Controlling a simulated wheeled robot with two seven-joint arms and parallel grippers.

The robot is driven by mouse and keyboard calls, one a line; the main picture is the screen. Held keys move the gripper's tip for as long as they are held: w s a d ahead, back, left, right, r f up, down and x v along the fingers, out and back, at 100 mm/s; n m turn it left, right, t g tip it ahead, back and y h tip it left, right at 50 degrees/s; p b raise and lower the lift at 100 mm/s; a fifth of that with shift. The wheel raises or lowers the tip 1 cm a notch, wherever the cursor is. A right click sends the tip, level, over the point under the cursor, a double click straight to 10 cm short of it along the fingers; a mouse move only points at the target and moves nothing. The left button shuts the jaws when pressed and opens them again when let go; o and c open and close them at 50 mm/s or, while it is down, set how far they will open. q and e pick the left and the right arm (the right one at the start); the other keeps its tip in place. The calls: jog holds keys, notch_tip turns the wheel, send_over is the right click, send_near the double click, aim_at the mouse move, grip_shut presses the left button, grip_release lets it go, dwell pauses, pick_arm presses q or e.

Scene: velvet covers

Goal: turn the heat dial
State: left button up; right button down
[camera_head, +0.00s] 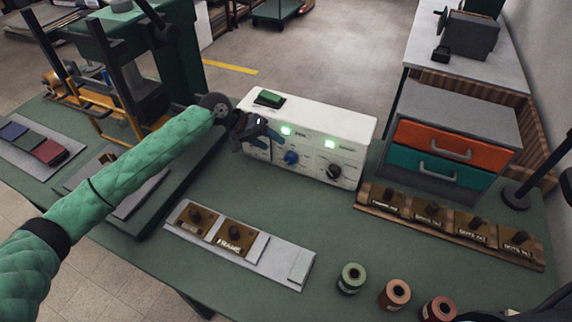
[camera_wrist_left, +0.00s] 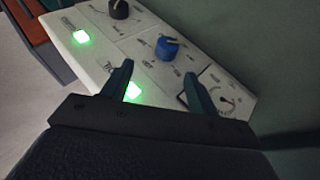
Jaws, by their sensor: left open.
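The white control box (camera_head: 315,125) stands at the back of the green table. Its front carries a blue dial (camera_head: 291,157) and a black dial (camera_head: 334,171), each with a lit green lamp above; the labels are too small to read. My left gripper (camera_head: 262,133) is open at the box's left front, beside the blue dial. In the left wrist view the open fingers (camera_wrist_left: 157,75) point at the panel, with the blue dial (camera_wrist_left: 167,48) just beyond the gap. The black dial (camera_wrist_left: 118,9) is farther off. I cannot tell whether a finger touches the panel.
A green switch (camera_head: 269,98) tops the box, and a gauge (camera_wrist_left: 225,103) is on its panel. Right stands a drawer unit (camera_head: 455,135). A grey plate with brass blocks (camera_head: 270,261), a wooden rack (camera_head: 450,225) and several spools (camera_head: 395,293) lie in front. A press (camera_head: 125,60) stands left.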

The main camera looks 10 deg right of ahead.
aim_at(286, 156)
notch_tip(286, 156, up, 5)
jog(key=w+b, duration=0.1)
jog(key=w, duration=0.1)
pick_arm(q)
jog(key=x, duration=0.2)
jog(key=p+x, duration=0.1)
jog(key=x, duration=0.2)
jog(key=a+f+p+x, duration=0.1)
jog(key=x, duration=0.2)
jog(key=shift+d, duration=0.1)
jog(key=shift+d+f, duration=0.45)
jog(key=shift+f, duration=0.1)
pick_arm(e)
notch_tip(286, 156, down, 7)
jog(key=s, duration=0.1)
jog(key=shift+s+d, duration=0.3)
jog(key=shift+d, duration=0.15)
pick_arm(q)
jog(key=shift+c, duration=0.2)
pick_arm(e)
jog(key=shift+r, duration=0.1)
pick_arm(q)
jog(key=c, duration=0.9)
jog(key=shift+p, duration=0.35)
jog(key=shift+c, duration=0.2)
pick_arm(e)
jog(key=shift+d, duration=0.1)
